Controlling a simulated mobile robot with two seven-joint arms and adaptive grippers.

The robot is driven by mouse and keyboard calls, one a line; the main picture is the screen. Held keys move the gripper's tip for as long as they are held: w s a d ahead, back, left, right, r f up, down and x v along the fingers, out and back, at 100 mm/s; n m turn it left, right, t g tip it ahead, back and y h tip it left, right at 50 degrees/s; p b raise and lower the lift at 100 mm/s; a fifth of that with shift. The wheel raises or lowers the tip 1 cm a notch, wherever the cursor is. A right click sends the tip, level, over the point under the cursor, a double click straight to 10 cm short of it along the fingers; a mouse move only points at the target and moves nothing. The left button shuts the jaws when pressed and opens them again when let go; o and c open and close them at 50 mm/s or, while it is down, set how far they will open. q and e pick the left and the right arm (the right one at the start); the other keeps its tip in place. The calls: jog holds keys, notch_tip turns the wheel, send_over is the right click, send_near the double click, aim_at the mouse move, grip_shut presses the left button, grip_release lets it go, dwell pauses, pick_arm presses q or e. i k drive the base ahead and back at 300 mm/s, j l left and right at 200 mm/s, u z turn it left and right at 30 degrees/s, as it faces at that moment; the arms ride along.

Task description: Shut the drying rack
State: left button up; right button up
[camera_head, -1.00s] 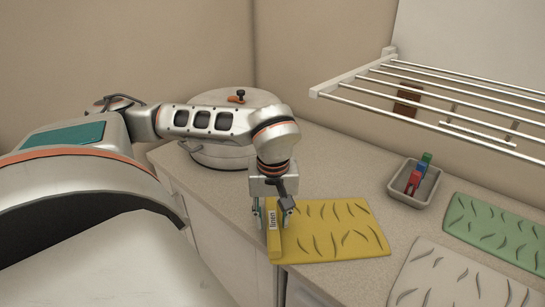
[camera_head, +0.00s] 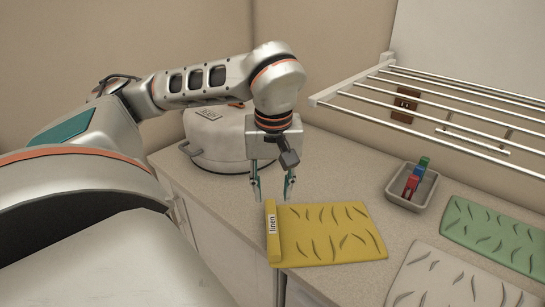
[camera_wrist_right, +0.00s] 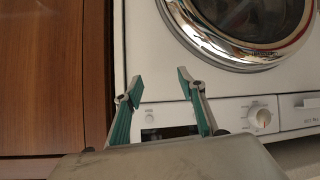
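The drying rack (camera_head: 440,108) is a set of parallel metal bars on the right wall, standing out level over the counter in the head view; its right part is cut off by the frame edge. My left gripper (camera_head: 273,198) is open and empty, pointing down just above the labelled edge of the yellow mat (camera_head: 335,232). It is left of the rack and apart from it. My right gripper (camera_wrist_right: 155,88) shows only in the right wrist view, open and empty, in front of a white washing machine (camera_wrist_right: 225,85).
A white round pot-like appliance (camera_head: 215,140) stands behind my left arm. A grey tray (camera_head: 412,190) with coloured clips sits under the rack. A green mat (camera_head: 495,232) and a white mat (camera_head: 445,278) lie at right. A brown wall plate (camera_head: 404,105) is behind the bars.

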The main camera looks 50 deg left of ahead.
aim_at(319, 98)
jog(key=k, duration=1)
